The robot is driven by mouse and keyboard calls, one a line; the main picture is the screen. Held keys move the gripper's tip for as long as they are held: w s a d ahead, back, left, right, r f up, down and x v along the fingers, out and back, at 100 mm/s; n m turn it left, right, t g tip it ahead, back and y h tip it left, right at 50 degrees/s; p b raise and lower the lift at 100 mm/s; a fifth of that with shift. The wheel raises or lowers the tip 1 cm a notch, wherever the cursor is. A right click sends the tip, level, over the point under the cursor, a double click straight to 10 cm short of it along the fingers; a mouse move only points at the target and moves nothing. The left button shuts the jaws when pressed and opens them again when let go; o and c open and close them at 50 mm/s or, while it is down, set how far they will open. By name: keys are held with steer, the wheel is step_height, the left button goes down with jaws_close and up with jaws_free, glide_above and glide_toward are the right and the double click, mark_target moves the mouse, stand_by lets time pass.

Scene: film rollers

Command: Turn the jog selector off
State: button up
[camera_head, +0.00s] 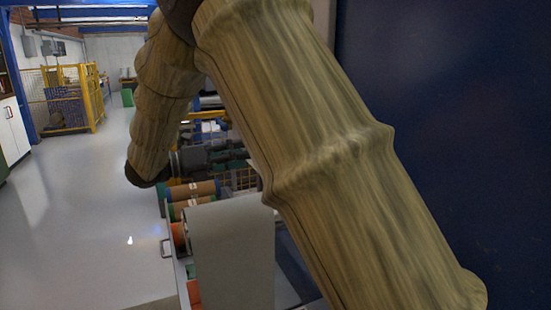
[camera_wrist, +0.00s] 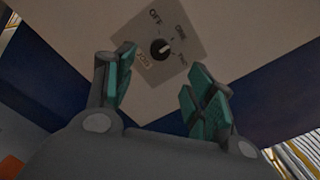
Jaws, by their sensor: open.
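The jog selector (camera_wrist: 160,48) is a small black rotary knob on a grey label plate (camera_wrist: 185,30) in the wrist view. The plate reads OFF, what looks like ONE, a third word too small to read surely, and JOG in a yellowish box. The knob carries a pale pointer line; which word it points to I cannot tell surely. My gripper (camera_wrist: 162,88) is open, with green-padded fingers on either side below the knob, apart from it and empty.
The plate sits on a beige panel (camera_wrist: 95,30) with dark blue surfaces beside it. In the head view, a machine with rollers (camera_head: 195,190) and a grey sheet (camera_head: 232,255) stands below my arm. A dark blue wall (camera_head: 450,120) is close on the right. Open floor (camera_head: 85,220) lies left.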

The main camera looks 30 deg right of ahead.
steer(key=d+p, duration=0.3)
steer(key=d, duration=0.7)
steer(key=shift+s+d, duration=0.3)
steer(key=shift+d, duration=0.05)
steer(key=c, duration=1)
